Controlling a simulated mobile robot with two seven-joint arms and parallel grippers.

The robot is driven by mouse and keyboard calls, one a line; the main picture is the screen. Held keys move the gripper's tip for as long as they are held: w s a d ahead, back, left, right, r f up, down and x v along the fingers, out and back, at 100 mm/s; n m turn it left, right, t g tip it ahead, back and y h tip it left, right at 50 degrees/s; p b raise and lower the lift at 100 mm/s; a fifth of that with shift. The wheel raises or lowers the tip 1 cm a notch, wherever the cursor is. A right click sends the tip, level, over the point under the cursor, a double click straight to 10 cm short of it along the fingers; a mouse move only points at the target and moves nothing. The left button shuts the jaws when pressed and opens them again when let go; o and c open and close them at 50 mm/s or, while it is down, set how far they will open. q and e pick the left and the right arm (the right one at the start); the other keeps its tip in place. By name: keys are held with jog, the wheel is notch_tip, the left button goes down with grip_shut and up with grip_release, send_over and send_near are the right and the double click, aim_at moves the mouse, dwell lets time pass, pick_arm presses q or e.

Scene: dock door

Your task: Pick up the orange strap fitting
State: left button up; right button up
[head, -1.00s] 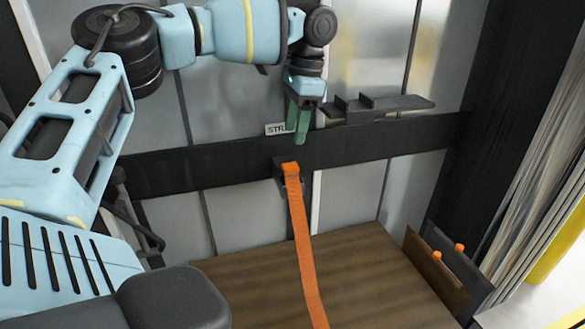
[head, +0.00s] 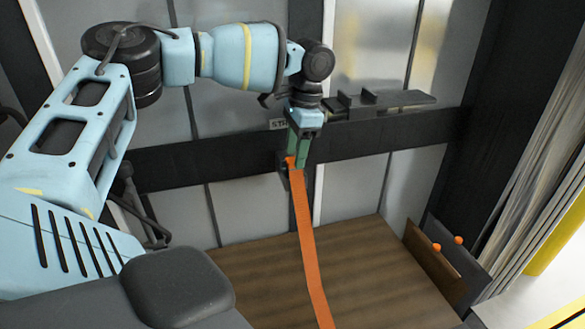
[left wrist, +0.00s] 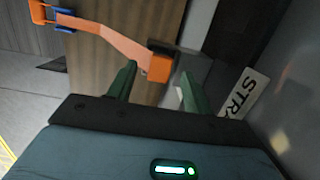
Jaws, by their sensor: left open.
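The orange strap fitting (head: 291,162) sits at the top end of an orange strap (head: 311,255), at a dark bracket on the black rail. In the left wrist view the orange fitting (left wrist: 158,68) lies just beyond and between the fingertips. My left gripper (head: 298,162) points down at the fitting, its green fingers partly covering it in the head view. In the left wrist view the left gripper (left wrist: 155,82) is open, with nothing clearly held between the fingers. My right gripper is not in view.
The black rail (head: 390,143) crosses the grey door panels. A dark stepped ledge (head: 380,102) is right of the gripper. A partly hidden label (left wrist: 246,93) is beside the fingers. A brown wooden surface (head: 370,265) lies below, with upright boards (head: 436,262) at its right.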

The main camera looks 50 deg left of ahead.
pick_arm(q)
jog(key=shift+f, duration=0.4)
jog(key=shift+s+f, duration=0.1)
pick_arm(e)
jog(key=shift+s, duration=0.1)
pick_arm(q)
grip_shut()
jog(key=shift+r, duration=0.2)
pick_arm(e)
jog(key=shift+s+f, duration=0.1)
